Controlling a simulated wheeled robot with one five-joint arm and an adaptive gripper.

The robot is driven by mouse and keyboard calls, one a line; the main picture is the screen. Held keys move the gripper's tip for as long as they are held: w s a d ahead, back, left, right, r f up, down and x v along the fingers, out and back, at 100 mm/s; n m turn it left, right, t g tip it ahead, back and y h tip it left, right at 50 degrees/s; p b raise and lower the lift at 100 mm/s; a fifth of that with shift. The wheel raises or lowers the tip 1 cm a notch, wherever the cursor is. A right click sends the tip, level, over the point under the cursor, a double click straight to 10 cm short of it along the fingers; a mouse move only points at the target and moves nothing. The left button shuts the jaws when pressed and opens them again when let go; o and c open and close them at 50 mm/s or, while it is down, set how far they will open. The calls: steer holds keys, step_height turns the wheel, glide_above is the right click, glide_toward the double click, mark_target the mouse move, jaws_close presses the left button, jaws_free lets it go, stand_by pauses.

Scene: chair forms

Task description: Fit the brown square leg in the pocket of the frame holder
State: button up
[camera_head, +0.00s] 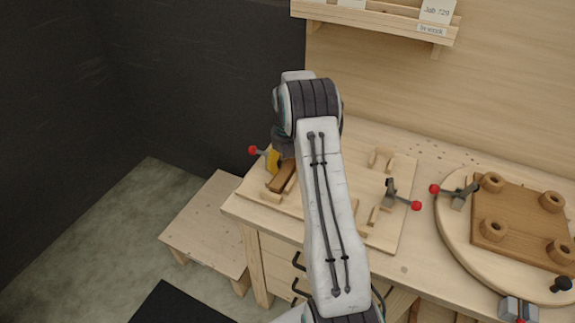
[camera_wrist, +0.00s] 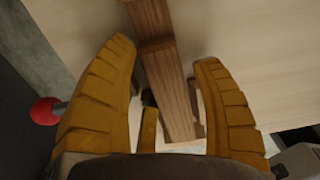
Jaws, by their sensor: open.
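The brown square leg (camera_wrist: 172,95) runs lengthwise between the two yellow fingers of my gripper (camera_wrist: 165,52) in the wrist view, with a step in its width near the fingertips. The fingers are open, with a gap visible on the right side of the leg. In the head view the leg (camera_head: 284,176) lies at the left end of the light board, beside small pale blocks of the frame holder (camera_head: 271,195). My gripper (camera_head: 273,161) is at its far end, mostly hidden by my arm. I cannot tell whether the leg sits in a pocket.
A red-knobbed clamp (camera_head: 253,150) is just left of my gripper; another clamp (camera_head: 391,192) stands right of my arm. A round turntable (camera_head: 452,226) holds a brown panel (camera_head: 520,222) with ring sockets. A shelf (camera_head: 380,20) hangs above. My arm covers the board's middle.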

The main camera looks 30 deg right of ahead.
steer(key=shift+s+a+f, duration=0.15)
steer(key=shift+a+f, duration=0.05)
step_height(320, 180, up, 12)
steer(key=s+a+r+m, duration=0.4)
steer(key=a+r+m, duration=0.1)
steer(key=a+r, duration=0.15)
steer(key=s+a+r+m+t, duration=0.2)
steer(key=s+a+r+m, duration=0.3)
steer(key=s+a+m, duration=0.15)
steer(key=s+a+f+m+t, duration=0.1)
steer(key=s+a+m, duration=0.3)
steer(key=s, duration=0.5)
steer(key=s+a+f+m+t, duration=0.1)
steer(key=s+a+m, duration=0.3)
steer(key=s+m, duration=0.4)
steer(key=shift+s+a+f, duration=0.15)
steer(key=shift+s+f, duration=0.15)
steer(key=shift+s, duration=0.4)
steer(key=shift+m, duration=0.25)
